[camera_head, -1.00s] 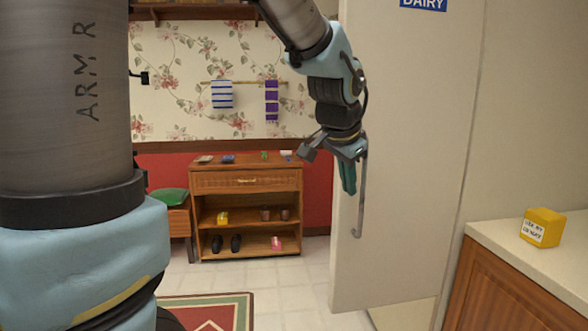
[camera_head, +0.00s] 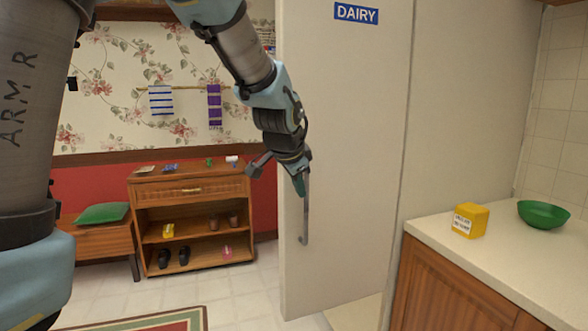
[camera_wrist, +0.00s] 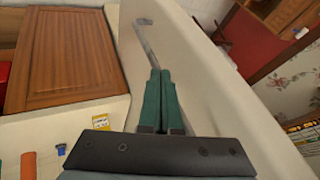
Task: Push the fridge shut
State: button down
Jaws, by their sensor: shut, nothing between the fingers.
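The fridge door (camera_head: 345,190) is a tall off-white panel with a blue DAIRY sign (camera_head: 356,13) at its top. A seam runs down its right side. I cannot tell how far it stands open. A long grey bar handle (camera_head: 305,225) is near its left edge; it also shows in the wrist view (camera_wrist: 146,40). My gripper (camera_head: 301,188) is at the upper part of the handle, green fingers pointing down. In the wrist view my gripper (camera_wrist: 160,77) has its fingers pressed together, empty, in front of the white door (camera_wrist: 195,75). Contact with the handle or door is unclear.
To the right, a counter (camera_head: 480,260) holds a yellow box (camera_head: 469,220) and a green bowl (camera_head: 544,214). To the left stand a wooden shelf unit (camera_head: 190,190) and a bench with a green cushion (camera_head: 102,213). A rug (camera_head: 160,322) lies on the tiled floor.

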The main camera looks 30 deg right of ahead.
jog(key=shift+w+d+r+p, duration=0.15)
jog(key=shift+w+p, duration=0.25)
jog(key=shift+w, duration=1.55)
jog(key=shift+w, duration=0.1)
